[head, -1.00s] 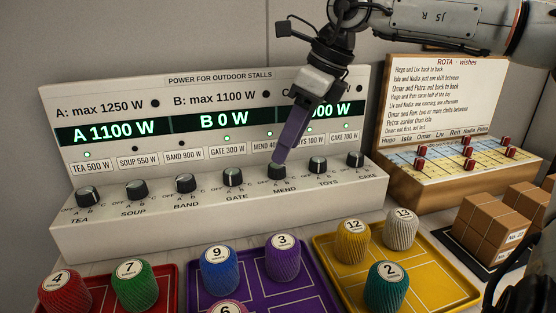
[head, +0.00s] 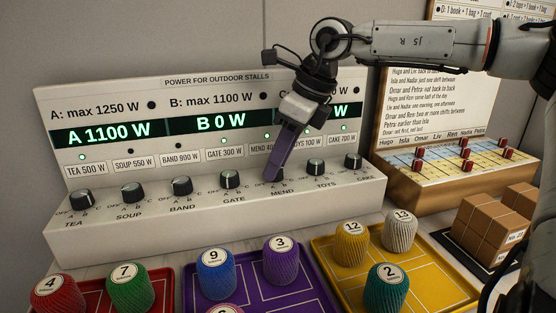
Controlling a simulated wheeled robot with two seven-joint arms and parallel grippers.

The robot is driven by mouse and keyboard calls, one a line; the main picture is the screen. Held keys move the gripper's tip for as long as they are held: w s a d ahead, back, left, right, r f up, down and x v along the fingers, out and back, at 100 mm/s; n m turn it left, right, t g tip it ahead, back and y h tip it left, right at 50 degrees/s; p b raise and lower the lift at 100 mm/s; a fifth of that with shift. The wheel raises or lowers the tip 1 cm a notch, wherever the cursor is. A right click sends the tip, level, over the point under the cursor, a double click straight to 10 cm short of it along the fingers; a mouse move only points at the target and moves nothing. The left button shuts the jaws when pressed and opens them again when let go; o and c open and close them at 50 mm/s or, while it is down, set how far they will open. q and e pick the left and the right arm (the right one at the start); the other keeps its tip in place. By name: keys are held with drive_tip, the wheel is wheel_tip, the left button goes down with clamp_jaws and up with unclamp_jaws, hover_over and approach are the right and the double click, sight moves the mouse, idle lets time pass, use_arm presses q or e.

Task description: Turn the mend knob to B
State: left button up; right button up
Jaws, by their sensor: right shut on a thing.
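The power panel (head: 110,226) stands against the wall with a row of black knobs. Its display (head: 110,133) reads A 1100 W and B 0 W; the C part is mostly hidden behind my right arm. The MEND knob (head: 275,178) is the one between the GATE knob (head: 229,178) and the TOYS knob (head: 315,168). My right gripper (head: 273,173) reaches down from above with its purple fingers shut at the MEND knob, covering most of it. Which letter the knob points at is hidden. My left gripper is not in view.
Coloured trays with numbered spools, such as the purple tray (head: 256,299) and yellow tray (head: 437,277), lie in front of the panel. A rota board (head: 440,185) with red pegs and brown boxes (head: 490,228) stand at the right.

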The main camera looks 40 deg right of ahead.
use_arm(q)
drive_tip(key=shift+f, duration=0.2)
use_arm(e)
drive_tip(key=shift+f+m+h+b, duration=0.1)
drive_tip(key=shift+m+h+b, duration=0.2)
drive_tip(key=shift+m+b, duration=0.35)
drive_tip(key=shift+a+m+h+b, duration=0.1)
drive_tip(key=shift+m+h+b, duration=0.3)
drive_tip(key=shift+m+b, duration=0.6)
drive_tip(key=shift+m+t+h+b, duration=0.3)
drive_tip(key=shift+m+b, duration=0.1)
drive_tip(key=shift+m, duration=0.45)
drive_tip(key=shift+a+m+b, duration=0.1)
drive_tip(key=shift+m+b, duration=0.3)
drive_tip(key=shift+m, duration=0.3)
drive_tip(key=shift+h, duration=0.3)
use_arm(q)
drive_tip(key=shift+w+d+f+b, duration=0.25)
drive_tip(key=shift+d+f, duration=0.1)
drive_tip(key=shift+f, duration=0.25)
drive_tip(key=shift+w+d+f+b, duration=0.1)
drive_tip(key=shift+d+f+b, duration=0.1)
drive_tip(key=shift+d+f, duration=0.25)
use_arm(e)
drive_tip(key=shift+m, duration=0.8)
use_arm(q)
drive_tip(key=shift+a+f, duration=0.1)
